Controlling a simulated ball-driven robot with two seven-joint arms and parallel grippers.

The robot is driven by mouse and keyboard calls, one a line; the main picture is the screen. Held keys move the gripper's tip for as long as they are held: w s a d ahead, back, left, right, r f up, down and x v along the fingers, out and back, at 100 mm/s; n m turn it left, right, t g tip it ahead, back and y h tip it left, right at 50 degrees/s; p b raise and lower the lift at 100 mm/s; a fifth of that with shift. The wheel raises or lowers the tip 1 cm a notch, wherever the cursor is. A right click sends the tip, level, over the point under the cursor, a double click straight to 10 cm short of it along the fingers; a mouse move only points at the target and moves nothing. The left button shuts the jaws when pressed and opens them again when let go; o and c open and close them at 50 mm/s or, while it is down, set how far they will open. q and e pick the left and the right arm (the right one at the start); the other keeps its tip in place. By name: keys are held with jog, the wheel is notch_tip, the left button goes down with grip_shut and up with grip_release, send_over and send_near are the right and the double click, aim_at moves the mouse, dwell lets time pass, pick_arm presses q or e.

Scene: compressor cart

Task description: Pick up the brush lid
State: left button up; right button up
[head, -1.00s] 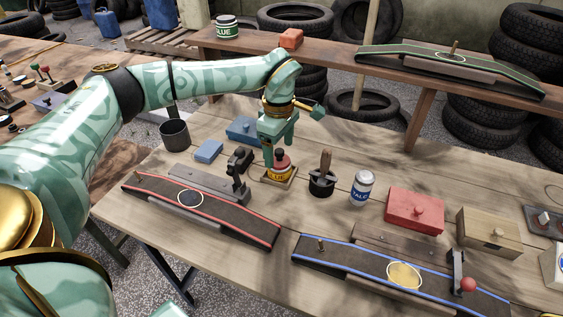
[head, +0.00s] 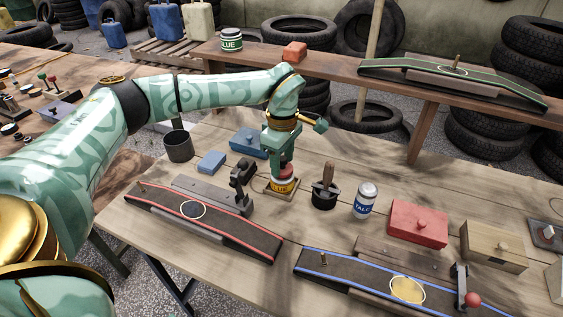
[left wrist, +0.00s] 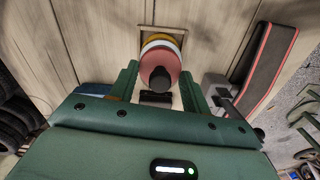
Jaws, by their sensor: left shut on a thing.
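The brush lid (head: 284,172) is the red top on the glue can (head: 284,186), which has a yellow label and stands in a small wooden tray (head: 267,191). In the left wrist view the lid (left wrist: 163,57) is a red disc with a dark knob (left wrist: 160,78), over the white and yellow rim of the can. My left gripper (head: 283,157) points straight down over the can and is shut on the lid at its knob. The fingers hide most of the knob in the head view. I see no clear gap between lid and can. My right gripper is out of view.
A dark pot with a wooden-handled tool (head: 324,187) and a talc can (head: 364,200) stand to the right. Blue boxes (head: 248,142) lie behind.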

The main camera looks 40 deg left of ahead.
pick_arm(q)
jog(key=s+d+r+p, duration=0.6)
jog(key=s+d+r, duration=0.1)
jog(key=s+r, duration=0.4)
jog(key=shift+s+r+p, duration=0.3)
jog(key=shift+s+r, duration=0.05)
jog(key=shift+s, duration=0.25)
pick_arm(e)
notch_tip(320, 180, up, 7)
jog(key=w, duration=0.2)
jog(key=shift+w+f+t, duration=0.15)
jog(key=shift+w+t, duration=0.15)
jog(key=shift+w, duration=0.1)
pick_arm(q)
jog(key=shift+d, duration=0.1)
jog(key=shift+o, duration=0.8)
